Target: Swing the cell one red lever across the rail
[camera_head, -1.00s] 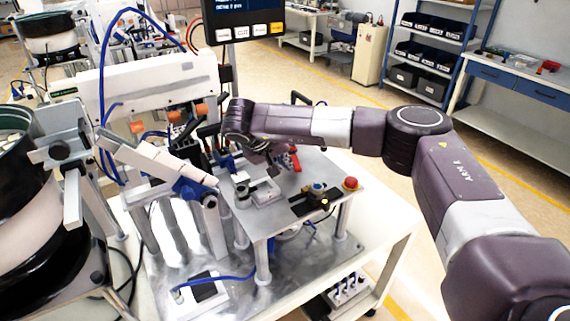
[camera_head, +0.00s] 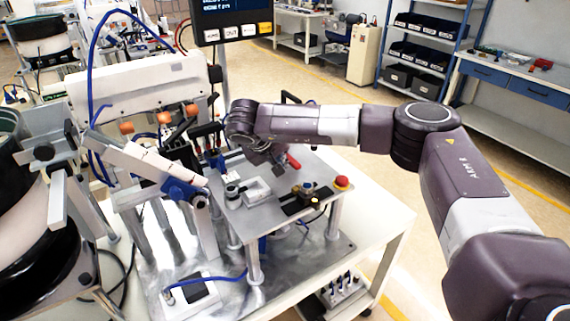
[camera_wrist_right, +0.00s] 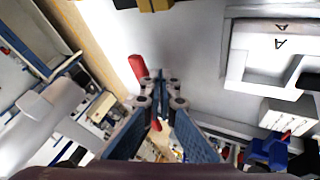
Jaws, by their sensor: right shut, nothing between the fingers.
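The red lever (camera_head: 293,162) stands at the back of the grey raised plate (camera_head: 313,170), just right of my right gripper (camera_head: 271,160). Only part of it shows in the head view. In the right wrist view the red lever handle (camera_wrist_right: 137,67) lies just beyond and left of the fingertips (camera_wrist_right: 160,84). The fingers are shut with nothing between them. I cannot tell whether they touch the handle. A small red patch shows lower down between the finger links, and I cannot tell what it is. The rail is not clearly seen. My left gripper is not in view.
A red push button (camera_head: 341,183) and a black fixture (camera_head: 300,200) sit on the plate's right side. A white block (camera_head: 257,190) is at its front left. Orange-tipped clamps (camera_head: 165,118) and a monitor (camera_head: 232,20) stand behind. A bowl feeder (camera_head: 25,215) is at left.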

